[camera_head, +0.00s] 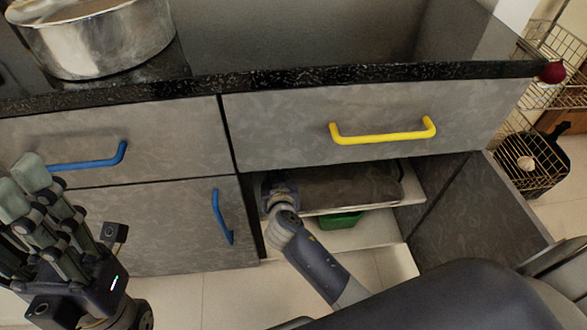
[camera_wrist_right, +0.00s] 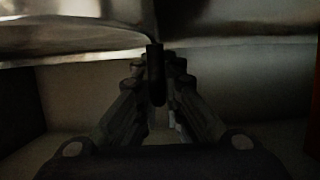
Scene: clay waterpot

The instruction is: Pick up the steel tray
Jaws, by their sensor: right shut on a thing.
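The steel tray (camera_head: 350,187) lies on the upper shelf inside the open lower cabinet, looking dark and dull in the shade. In the right wrist view a shiny metal surface (camera_wrist_right: 70,32), apparently the tray, spans the top. My right gripper (camera_wrist_right: 155,75) is shut at its edge. In the head view the right gripper (camera_head: 277,188) is at the tray's left end, its fingers partly hidden in shadow. My left gripper (camera_head: 22,187) is at the far left in front of the drawers, its fingers apart and empty.
A green object (camera_head: 341,220) sits below the shelf (camera_head: 413,188). The open cabinet door (camera_head: 480,215) stands at the right. A yellow-handled drawer (camera_head: 383,132) is just above the opening. A metal pot (camera_head: 100,40) stands on the counter. A wire rack (camera_head: 565,60) is at the right.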

